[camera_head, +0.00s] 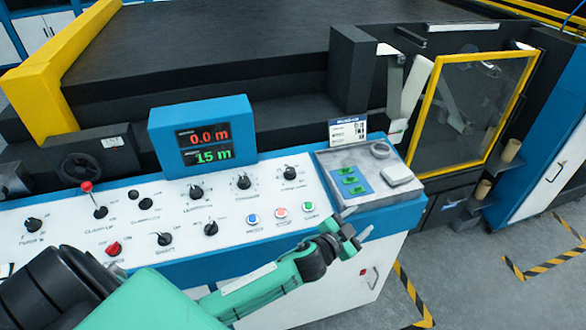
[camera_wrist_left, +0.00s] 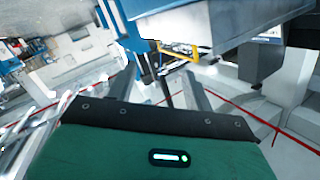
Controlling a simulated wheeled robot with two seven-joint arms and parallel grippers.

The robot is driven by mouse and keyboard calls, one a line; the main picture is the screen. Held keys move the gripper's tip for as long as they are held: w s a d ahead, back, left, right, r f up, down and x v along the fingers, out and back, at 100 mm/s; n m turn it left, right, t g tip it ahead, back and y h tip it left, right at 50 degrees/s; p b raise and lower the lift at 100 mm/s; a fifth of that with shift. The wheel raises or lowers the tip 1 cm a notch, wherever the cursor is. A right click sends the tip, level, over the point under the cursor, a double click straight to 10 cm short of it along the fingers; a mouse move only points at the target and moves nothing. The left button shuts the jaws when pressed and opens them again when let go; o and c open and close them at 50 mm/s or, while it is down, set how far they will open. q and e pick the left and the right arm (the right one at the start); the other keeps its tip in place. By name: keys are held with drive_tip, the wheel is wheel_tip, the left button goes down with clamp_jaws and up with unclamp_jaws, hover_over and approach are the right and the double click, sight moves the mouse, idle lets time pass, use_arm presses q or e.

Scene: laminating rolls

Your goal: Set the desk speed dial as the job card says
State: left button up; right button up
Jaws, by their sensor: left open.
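The control desk (camera_head: 130,245) carries several black dials with small labels too blurred to read surely. In the upper row are a left dial (camera_head: 196,191), a middle dial (camera_head: 243,181) and a right dial (camera_head: 290,173); I cannot tell which sets speed. The job card (camera_head: 347,130) stands upright at the desk's right end, its text too small to read. My left gripper (camera_head: 357,228) is open and empty, in front of the desk's right front edge, apart from the dials. In the left wrist view its fingers (camera_wrist_left: 162,92) have nothing between them. My right gripper is not in view.
A display (camera_head: 204,143) reads 0.0 m in red and 15 m in green.

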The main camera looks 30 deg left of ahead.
use_arm(q)
drive_tip(key=w+d+r+m+g+h, duration=0.5)
drive_tip(key=d+r+m+g+h, duration=0.45)
drive_tip(key=m, duration=0.65)
drive_tip(key=w+a+m+g+y, duration=0.1)
drive_tip(key=a+y, duration=0.1)
drive_tip(key=a, duration=0.4)
drive_tip(key=w+a+m+g+y, duration=0.1)
drive_tip(key=a+g+y, duration=0.1)
drive_tip(key=a, duration=0.4)
drive_tip(key=w+a+f+m+g+y, duration=0.1)
drive_tip(key=a+g+y, duration=0.1)
drive_tip(key=a, duration=0.3)
drive_tip(key=shift+a+y, duration=0.25)
drive_tip(key=shift+a, duration=0.15)
drive_tip(key=a+r+n+y, duration=0.1)
drive_tip(key=a+r+y, duration=0.25)
drive_tip(key=a, duration=0.65)
wheel_tip(320, 180, up, 2)
drive_tip(key=n+g+y, duration=0.2)
drive_tip(key=y, duration=0.2)
hover_over(291, 170)
drive_tip(key=shift+h, duration=0.35)
wheel_tip(291, 170, down, 13)
drive_tip(key=p, duration=0.5)
drive_tip(key=shift+r, duration=0.2)
drive_tip(key=shift+a+f+t, duration=0.1)
drive_tip(key=shift+f+t, duration=0.15)
drive_tip(key=shift+f, duration=0.25)
